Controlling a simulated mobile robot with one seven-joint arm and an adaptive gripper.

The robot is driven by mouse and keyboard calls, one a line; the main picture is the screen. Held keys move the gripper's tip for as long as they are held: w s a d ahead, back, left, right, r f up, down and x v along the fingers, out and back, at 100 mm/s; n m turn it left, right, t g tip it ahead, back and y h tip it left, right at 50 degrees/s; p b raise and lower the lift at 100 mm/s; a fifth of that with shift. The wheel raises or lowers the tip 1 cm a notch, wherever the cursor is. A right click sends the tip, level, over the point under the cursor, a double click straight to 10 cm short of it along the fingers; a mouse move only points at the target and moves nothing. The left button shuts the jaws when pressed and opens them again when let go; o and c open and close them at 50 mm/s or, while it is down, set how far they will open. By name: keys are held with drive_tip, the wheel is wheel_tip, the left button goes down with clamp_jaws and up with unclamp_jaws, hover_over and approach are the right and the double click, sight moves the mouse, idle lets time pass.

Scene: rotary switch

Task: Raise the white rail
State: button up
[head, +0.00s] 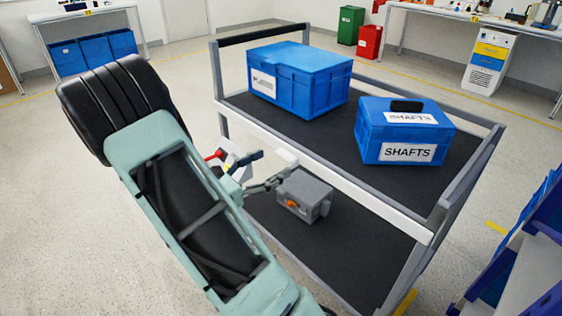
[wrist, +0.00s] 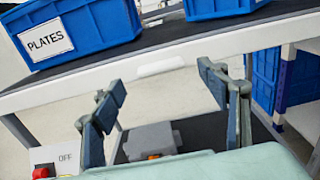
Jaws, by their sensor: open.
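The white rail (head: 357,195) runs along the near long side of the cart's upper shelf. It also crosses the wrist view (wrist: 265,38) at a slant, with a small pale raised tab (wrist: 160,66) at its middle. My gripper (head: 268,171) is at the near side of the rail, close to that tab, with its fingers apart. In the wrist view my gripper's fingertips (wrist: 160,80) stand on either side of the tab with nothing between them. I cannot tell whether a finger touches the rail.
A grey box with an orange knob (head: 305,194) sits on the lower shelf, just below my gripper. Blue bins (head: 300,82) and (head: 405,130) stand on the upper shelf. A red switch marked OFF (wrist: 43,171) is at lower left in the wrist view. Blue racks (head: 510,250) stand at right.

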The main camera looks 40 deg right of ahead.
sight(283, 157)
drive_tip(key=shift+w+d+b, duration=0.2)
drive_tip(key=shift+d+b, duration=0.2)
drive_tip(key=shift+d, duration=1.9)
drive_tip(key=shift+c, duration=0.2)
drive_tip(key=c, duration=1.6)
wheel_tip(283, 157, up, 7)
drive_tip(key=p, duration=0.6)
drive_tip(key=shift+p, duration=0.35)
drive_tip(key=shift+c, duration=0.2)
drive_tip(key=shift+r, duration=0.1)
drive_tip(key=o, duration=1.7)
drive_tip(key=shift+a, duration=0.1)
drive_tip(key=a, duration=0.8)
drive_tip(key=s+a, duration=0.1)
drive_tip(key=a, duration=0.2)
drive_tip(key=shift+a, duration=0.4)
